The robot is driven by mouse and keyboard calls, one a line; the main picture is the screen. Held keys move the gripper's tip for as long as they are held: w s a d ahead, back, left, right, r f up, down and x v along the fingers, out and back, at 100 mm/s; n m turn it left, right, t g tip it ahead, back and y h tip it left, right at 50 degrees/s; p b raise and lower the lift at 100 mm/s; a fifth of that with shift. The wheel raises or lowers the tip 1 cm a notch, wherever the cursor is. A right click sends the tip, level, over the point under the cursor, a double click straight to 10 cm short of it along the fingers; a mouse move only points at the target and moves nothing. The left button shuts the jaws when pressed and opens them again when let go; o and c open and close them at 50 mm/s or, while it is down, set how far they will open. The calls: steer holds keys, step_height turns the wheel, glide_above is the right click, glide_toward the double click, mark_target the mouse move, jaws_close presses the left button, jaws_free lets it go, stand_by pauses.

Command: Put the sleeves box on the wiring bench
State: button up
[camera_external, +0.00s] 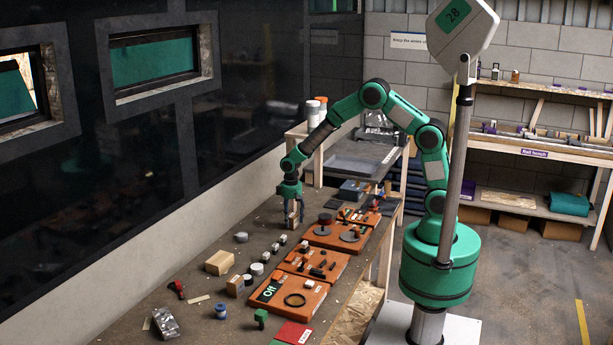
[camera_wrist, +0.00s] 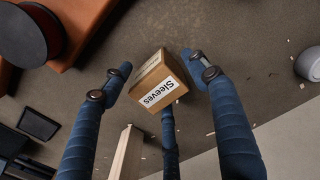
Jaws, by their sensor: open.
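The sleeves box (camera_wrist: 158,80) is a small brown carton with a white "Sleeves" label, seen tilted in the wrist view. It lies between the spread blue fingers of my gripper (camera_wrist: 160,70), with gaps at left and right; the lower finger passes close by its bottom edge. In the external view my gripper (camera_external: 292,205) points down low over the long bench (camera_external: 205,285), with a pale piece, probably the box, among its fingers. I cannot tell which surface is the wiring bench; the sign on the back bench (camera_external: 534,153) is too small to read surely.
Orange trays (camera_external: 268,307) with parts and dark discs stand right of my gripper. A wooden block (camera_external: 219,262), a red-handled tool (camera_external: 178,289) and several small cylinders lie at the near left. A pale upright piece (camera_wrist: 127,152) stands beside the box in the wrist view.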

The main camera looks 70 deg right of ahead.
step_height(320, 180, up, 11)
steer(key=shift+f+p, duration=0.1)
steer(key=shift+p, duration=1)
steer(key=shift+r, duration=0.3)
step_height(320, 180, up, 12)
steer(key=t, duration=0.1)
glide_above(292, 215)
steer(key=s+d, duration=0.1)
steer(key=s, duration=0.5)
steer(key=s+d+r+t, duration=0.1)
steer(key=s+r+t, duration=0.1)
steer(key=s+r, duration=0.85)
steer(key=s+r+t, duration=0.1)
steer(key=s+r, duration=0.1)
steer(key=s, duration=0.8)
steer(key=s+d+r+t, duration=0.1)
steer(key=s+r, duration=0.1)
steer(key=s, duration=0.9)
steer(key=shift+s+d+t, duration=0.3)
